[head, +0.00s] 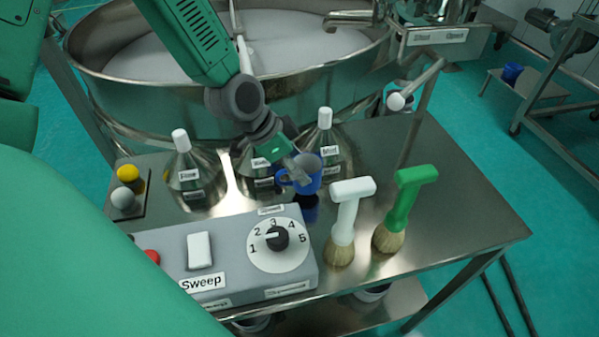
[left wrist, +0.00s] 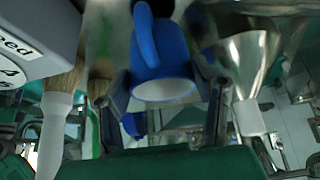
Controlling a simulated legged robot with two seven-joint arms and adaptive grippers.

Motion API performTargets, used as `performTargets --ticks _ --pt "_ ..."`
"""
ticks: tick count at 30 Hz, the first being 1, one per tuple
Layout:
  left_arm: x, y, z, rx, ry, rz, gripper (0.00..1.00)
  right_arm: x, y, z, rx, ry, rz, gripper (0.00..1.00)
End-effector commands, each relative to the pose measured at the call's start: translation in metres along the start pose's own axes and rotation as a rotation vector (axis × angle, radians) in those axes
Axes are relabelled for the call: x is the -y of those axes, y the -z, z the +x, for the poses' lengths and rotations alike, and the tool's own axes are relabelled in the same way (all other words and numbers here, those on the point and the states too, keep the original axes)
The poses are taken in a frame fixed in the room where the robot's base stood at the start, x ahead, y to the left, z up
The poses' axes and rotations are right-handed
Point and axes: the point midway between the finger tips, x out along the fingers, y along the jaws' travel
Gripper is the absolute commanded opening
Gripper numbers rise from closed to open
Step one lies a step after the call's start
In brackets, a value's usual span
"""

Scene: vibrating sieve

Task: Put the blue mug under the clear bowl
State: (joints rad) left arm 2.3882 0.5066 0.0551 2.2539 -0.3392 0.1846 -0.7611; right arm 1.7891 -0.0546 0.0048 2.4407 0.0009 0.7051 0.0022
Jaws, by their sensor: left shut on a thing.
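The blue mug (head: 308,178) is held by my left gripper (head: 290,172), low over the steel table in front of the labelled flasks. A dark blue reflection shows on the table just below it. In the left wrist view the blue mug (left wrist: 160,45) sits between the two fingers, with its handle and a pale round end visible. The fingers partly hide its sides. I cannot make out a clear bowl in either view. My right gripper is not in view.
A control box (head: 220,262) with a dial stands at the table's front left. A white-handled brush (head: 346,215) and a green-handled brush (head: 400,210) stand right of the mug. Steel flasks (head: 195,175) stand behind, before the large sieve pan (head: 150,105). The table's right side (head: 465,200) is clear.

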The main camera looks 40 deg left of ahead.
Motion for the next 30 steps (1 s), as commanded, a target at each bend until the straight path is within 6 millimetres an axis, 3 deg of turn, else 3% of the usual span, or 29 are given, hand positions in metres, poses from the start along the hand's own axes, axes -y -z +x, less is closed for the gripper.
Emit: performTargets --ticks 6,16,17,18,30 --pt "-0.001 -0.013 0.021 0.000 0.000 -0.001 0.18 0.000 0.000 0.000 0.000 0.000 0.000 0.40" --pt "0.000 -0.015 0.024 -0.001 0.000 0.000 0.18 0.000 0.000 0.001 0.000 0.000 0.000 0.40" --pt "0.000 -0.015 0.023 -0.001 0.000 -0.001 0.62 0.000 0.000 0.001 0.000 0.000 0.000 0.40" --pt "0.000 -0.015 0.023 -0.001 0.000 -0.001 0.74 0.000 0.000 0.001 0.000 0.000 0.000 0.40" --pt "0.000 -0.013 0.018 -0.002 0.001 0.000 0.74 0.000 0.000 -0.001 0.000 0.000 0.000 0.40"
